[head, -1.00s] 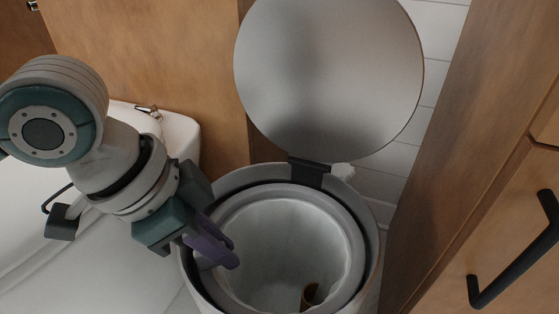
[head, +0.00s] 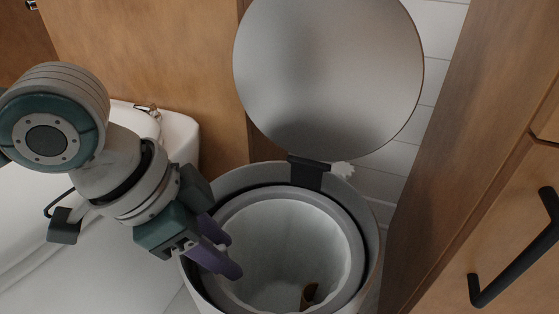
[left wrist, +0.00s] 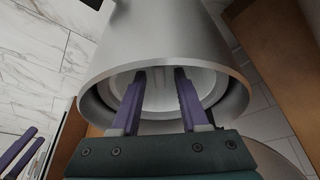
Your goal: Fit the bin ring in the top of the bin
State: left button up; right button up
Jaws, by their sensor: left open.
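The bin (head: 236,177) is a grey round container with its lid (head: 328,75) standing open at the back. The pale grey bin ring (head: 347,222) lies inside the bin's mouth, roughly level, with a dark gap between it and the bin wall. My left gripper (head: 233,256) is at the left side of the mouth, its purple fingers spread and over the ring's left part. Nothing is held between them. In the left wrist view the open fingers (left wrist: 160,75) reach across the mouth of the bin (left wrist: 160,40). Whether they touch the ring cannot be told. My right gripper is not in view.
A brown object (head: 309,295) lies inside the bin, probably a cardboard roll. A white toilet (head: 90,265) is close on the left. A wooden cabinet with a black handle (head: 515,262) stands on the right, and a wooden panel (head: 150,70) is behind.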

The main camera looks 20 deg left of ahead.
pick_arm(q)
jog(key=p+v, duration=0.8)
jog(key=v, duration=0.4)
jog(key=shift+w+d+r, duration=0.1)
jog(key=shift+w+d, duration=0.05)
jog(key=s+d+n+t, duration=0.1)
jog(key=s+d, duration=0.2)
jog(key=d, duration=0.4)
jog(key=s+a+n+y, duration=0.3)
jog(key=s+a+n, duration=0.3)
jog(key=s+a, duration=0.1)
jog(key=shift+f+g, duration=0.2)
jog(key=shift+g, duration=0.1)
jog(key=shift+d, duration=0.1)
